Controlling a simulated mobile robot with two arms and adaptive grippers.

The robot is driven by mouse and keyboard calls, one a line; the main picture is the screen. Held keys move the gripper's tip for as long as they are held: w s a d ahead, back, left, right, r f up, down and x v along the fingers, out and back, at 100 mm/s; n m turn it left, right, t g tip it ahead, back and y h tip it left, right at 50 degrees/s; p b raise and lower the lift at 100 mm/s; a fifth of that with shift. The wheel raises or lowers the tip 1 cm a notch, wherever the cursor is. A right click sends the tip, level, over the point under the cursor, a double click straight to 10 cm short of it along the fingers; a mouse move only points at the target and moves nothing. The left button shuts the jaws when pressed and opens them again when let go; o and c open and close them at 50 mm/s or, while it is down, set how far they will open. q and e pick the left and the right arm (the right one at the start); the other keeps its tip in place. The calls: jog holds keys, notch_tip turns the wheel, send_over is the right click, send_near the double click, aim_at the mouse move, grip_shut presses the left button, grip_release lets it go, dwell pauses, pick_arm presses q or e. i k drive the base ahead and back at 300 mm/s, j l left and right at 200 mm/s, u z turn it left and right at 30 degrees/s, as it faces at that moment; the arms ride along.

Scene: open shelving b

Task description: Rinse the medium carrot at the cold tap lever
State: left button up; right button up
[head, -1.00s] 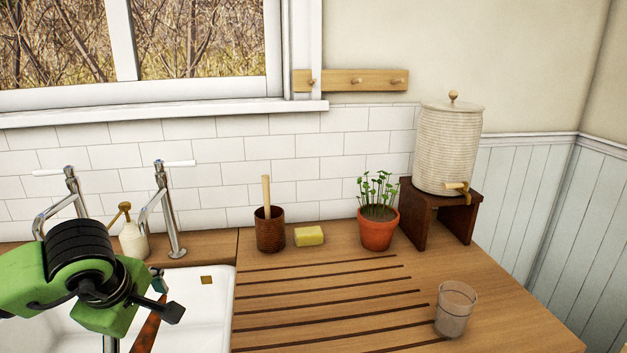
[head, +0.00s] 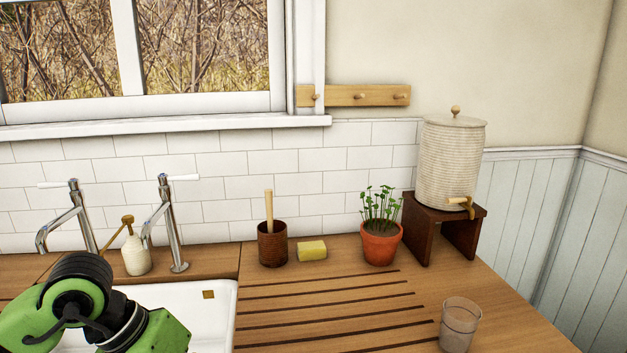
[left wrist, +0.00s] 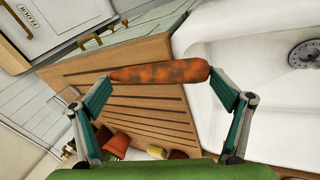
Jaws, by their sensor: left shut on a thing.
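My left gripper (left wrist: 166,88) is shut on an orange carrot (left wrist: 160,73) with dark dirty patches, its fingers pressing near both ends. The carrot hangs by the sink edge in the left wrist view. In the head view only part of my left arm shows, over the sink (head: 218,315); its fingers and the carrot are out of sight. Two chrome taps stand behind the sink, a left tap (head: 75,212) and a right tap (head: 170,225), each with a white lever. I cannot tell which is cold. My right gripper is not in view.
A soap bottle (head: 136,256) stands between the taps. Right of the sink, the grooved wooden drainboard (head: 330,315) holds a brown pot (head: 272,245), yellow sponge (head: 312,251), potted plant (head: 381,245) and glass (head: 459,325). A drain (left wrist: 305,53) shows in the sink.

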aim_at(163, 178)
jog(key=u, duration=1.1)
